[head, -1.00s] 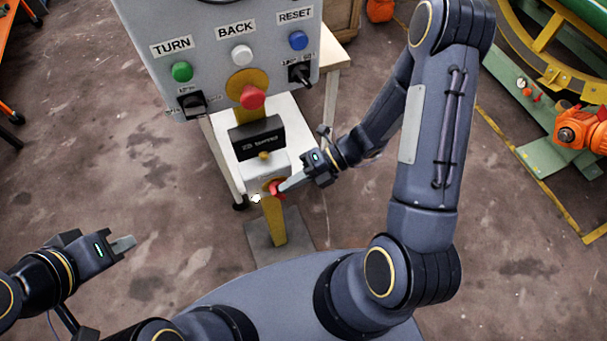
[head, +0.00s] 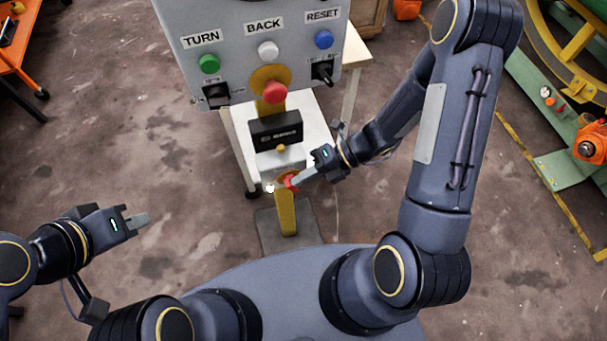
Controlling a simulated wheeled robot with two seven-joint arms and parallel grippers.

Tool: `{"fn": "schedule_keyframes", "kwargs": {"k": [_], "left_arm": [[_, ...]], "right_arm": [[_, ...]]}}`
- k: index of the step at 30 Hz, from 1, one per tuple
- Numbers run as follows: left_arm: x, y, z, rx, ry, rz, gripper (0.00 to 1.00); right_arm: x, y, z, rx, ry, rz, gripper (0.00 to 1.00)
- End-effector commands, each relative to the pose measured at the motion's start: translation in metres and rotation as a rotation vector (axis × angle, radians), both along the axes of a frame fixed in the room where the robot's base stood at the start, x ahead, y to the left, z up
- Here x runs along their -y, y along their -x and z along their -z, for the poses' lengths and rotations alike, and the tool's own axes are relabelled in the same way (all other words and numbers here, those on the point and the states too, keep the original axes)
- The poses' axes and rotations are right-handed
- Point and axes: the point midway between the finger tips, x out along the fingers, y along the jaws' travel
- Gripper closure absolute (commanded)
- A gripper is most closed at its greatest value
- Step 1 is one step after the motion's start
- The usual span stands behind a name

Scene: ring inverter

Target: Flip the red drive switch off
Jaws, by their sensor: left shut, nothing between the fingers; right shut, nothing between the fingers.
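A small red switch (head: 288,181) sits near the top of a yellow post below the control box. My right gripper (head: 297,181) is shut, and its fingertips are at the right side of the red switch. They partly cover it, so I cannot tell whether they touch it or which way the switch is set. A small white knob (head: 270,188) shows just left of the switch. My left gripper (head: 138,221) is shut and empty over the floor at the left, well away from the switch.
The grey control box (head: 235,65) above carries green, white and blue buttons, a red mushroom button (head: 274,92) and two black selector switches. A black box (head: 276,130) sits on the white stand behind the post. Open floor lies left of the post.

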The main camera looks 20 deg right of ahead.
Motion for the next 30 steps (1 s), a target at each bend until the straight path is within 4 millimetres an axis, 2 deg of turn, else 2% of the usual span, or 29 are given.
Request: {"fn": "schedule_keyframes", "kwargs": {"k": [8,14,19,30], "left_arm": [[0.0,0.0,-0.015,0.0,0.0,0.0,1.0],[0.0,0.0,-0.033,0.0,0.0,0.0,1.0],[0.0,0.0,-0.046,0.0,0.0,0.0,1.0],[0.0,0.0,-0.059,0.0,0.0,0.0,1.0]], "right_arm": [[-0.003,0.001,-0.005,0.001,0.068,-0.002,1.0],[-0.008,0.001,-0.01,0.006,0.186,-0.004,1.0],[-0.013,0.001,-0.011,0.001,0.176,0.0,1.0],[-0.028,0.002,-0.011,0.004,0.173,-0.002,1.0]]}}
